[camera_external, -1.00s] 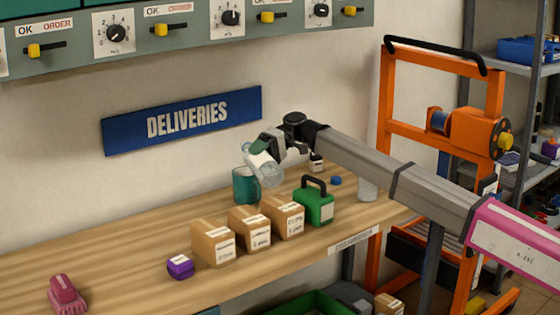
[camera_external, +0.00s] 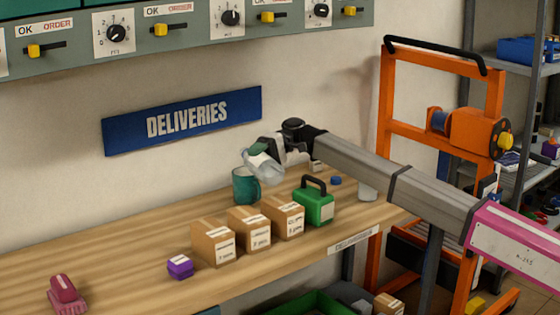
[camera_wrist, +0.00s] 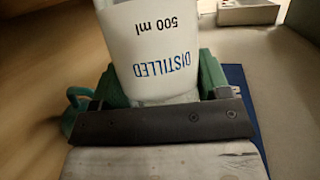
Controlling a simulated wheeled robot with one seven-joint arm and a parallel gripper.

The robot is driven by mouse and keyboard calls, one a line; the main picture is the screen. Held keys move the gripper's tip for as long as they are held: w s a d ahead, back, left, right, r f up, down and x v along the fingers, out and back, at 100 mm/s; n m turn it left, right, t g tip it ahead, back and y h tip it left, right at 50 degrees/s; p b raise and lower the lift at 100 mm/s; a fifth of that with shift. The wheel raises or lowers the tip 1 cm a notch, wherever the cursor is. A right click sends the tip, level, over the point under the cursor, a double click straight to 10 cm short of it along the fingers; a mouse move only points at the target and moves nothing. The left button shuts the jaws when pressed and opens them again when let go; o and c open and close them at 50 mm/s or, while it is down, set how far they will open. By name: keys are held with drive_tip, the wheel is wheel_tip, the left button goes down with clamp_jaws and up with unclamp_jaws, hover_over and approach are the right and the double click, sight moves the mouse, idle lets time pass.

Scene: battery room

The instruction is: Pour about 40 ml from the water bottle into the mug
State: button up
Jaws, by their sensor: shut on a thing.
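The water bottle (camera_external: 266,166) is pale and translucent. My gripper (camera_external: 262,150) is shut on it and holds it tilted above and beside the mug, at the mug's right. The teal mug (camera_external: 245,187) stands upright on the bench. A teal loop at the left of the wrist view looks like the mug's handle (camera_wrist: 77,100). The bottle's mouth, any stream and the mug's inside cannot be made out.
Cardboard boxes (camera_external: 250,230) stand in a row in front of the mug. A green case (camera_external: 315,205) with a black handle is at their right. A clear cup (camera_external: 367,190) stands further right. A purple box (camera_external: 180,267) is front left. The bench's left part is mostly clear.

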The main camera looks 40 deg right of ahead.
idle(0.3)
drive_tip(key=shift+s+a, duration=0.1)
drive_tip(key=shift+s, duration=0.2)
drive_tip(key=shift+s+a+m, duration=0.15)
drive_tip(key=shift+s+m, duration=0.15)
drive_tip(key=shift+s, duration=0.45)
idle(1.2)
drive_tip(key=shift+s, duration=0.1)
drive_tip(key=shift+s+r+n+t, duration=0.15)
drive_tip(key=shift+n+t, duration=0.15)
drive_tip(key=shift+n, duration=0.5)
drive_tip(key=shift+w+r+n+t+h, duration=0.2)
drive_tip(key=shift+r+n, duration=0.1)
drive_tip(key=shift+r, duration=0.1)
drive_tip(key=shift+w+r+n+t+h, duration=0.2)
drive_tip(key=shift+r+n, duration=0.1)
drive_tip(key=shift+r, duration=0.1)
idle(0.9)
